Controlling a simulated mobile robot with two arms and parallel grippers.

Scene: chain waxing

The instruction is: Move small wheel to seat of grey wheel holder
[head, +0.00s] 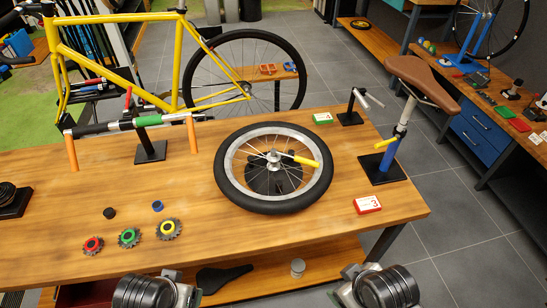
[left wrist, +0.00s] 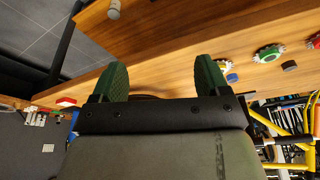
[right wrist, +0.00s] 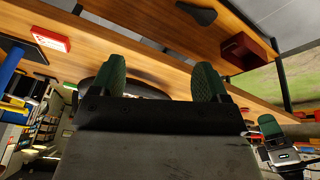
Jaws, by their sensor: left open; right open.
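The small wheel (head: 318,188), with a black tyre, silver rim and spokes, lies flat on the wooden table. A dark round piece (head: 262,180) shows beneath its spokes, and a yellow-handled lever (head: 306,161) lies across its hub. A small stand (head: 350,118) with a black base and grey arm is behind the wheel to the right; I cannot tell if it is the grey wheel holder. My left gripper (left wrist: 158,75) and right gripper (right wrist: 163,72) are open and empty, near the table's front side, apart from the wheel. Their fingertips are not clear in the head view.
A seatpost stand (head: 382,165) with a brown saddle and a red box (head: 367,205) are right of the wheel. Coloured sprockets (head: 129,237) and a clamp rack (head: 148,121) are left. A yellow bicycle (head: 120,19) stands behind. The front centre tabletop is clear.

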